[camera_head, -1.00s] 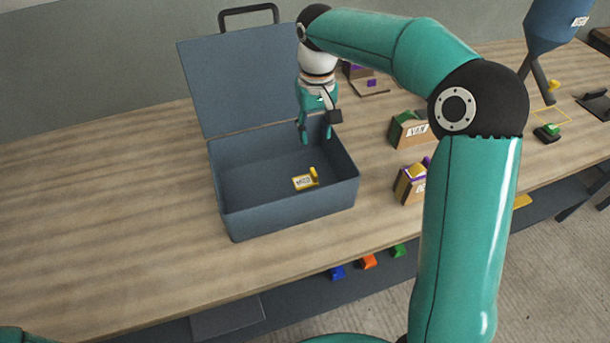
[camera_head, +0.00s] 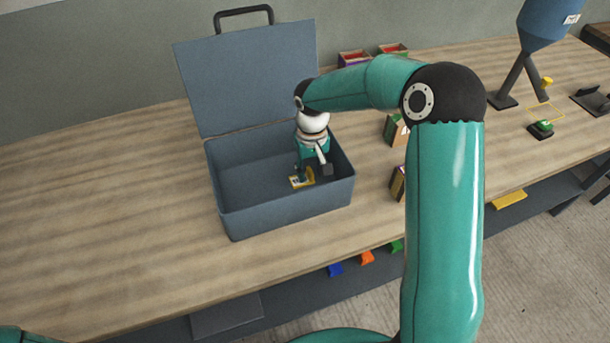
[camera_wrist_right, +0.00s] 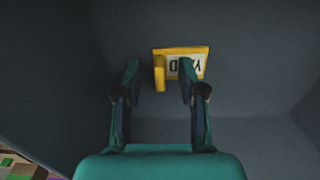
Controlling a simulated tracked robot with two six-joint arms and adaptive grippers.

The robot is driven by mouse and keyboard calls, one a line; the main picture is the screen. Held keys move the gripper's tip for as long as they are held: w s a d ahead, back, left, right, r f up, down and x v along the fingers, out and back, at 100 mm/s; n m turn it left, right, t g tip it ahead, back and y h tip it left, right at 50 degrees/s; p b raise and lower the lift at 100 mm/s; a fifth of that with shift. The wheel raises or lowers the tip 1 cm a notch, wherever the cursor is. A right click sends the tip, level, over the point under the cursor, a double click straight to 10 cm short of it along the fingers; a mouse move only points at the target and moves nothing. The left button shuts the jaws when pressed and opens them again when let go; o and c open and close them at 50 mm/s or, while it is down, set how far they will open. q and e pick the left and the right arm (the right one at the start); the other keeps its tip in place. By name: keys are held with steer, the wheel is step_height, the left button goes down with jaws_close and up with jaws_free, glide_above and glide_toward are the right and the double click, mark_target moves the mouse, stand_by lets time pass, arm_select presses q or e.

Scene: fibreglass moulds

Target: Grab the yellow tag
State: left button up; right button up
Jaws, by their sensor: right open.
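The yellow tag (camera_head: 297,183) lies on the floor of the open blue-grey box (camera_head: 285,216). It has a white label with dark letters and a raised yellow tab, clear in the right wrist view (camera_wrist_right: 181,66). My right gripper (camera_head: 306,179) is down inside the box, right at the tag, and partly hides it. In the right wrist view its fingers (camera_wrist_right: 159,72) are apart. The tab shows between them, and the right fingertip overlaps the label. I cannot tell whether they touch the tag. My left gripper is not in view.
The box's raised lid (camera_head: 245,75) stands behind it. Small bins (camera_head: 397,129) stand right of the box, partly behind my right arm. A blue hopper (camera_head: 545,25) stands at the far right. The wooden table (camera_head: 100,190) is clear on the left.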

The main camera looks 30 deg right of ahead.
steer(key=shift+f, duration=0.1)
steer(key=shift+c, duration=0.2)
jaws_close()
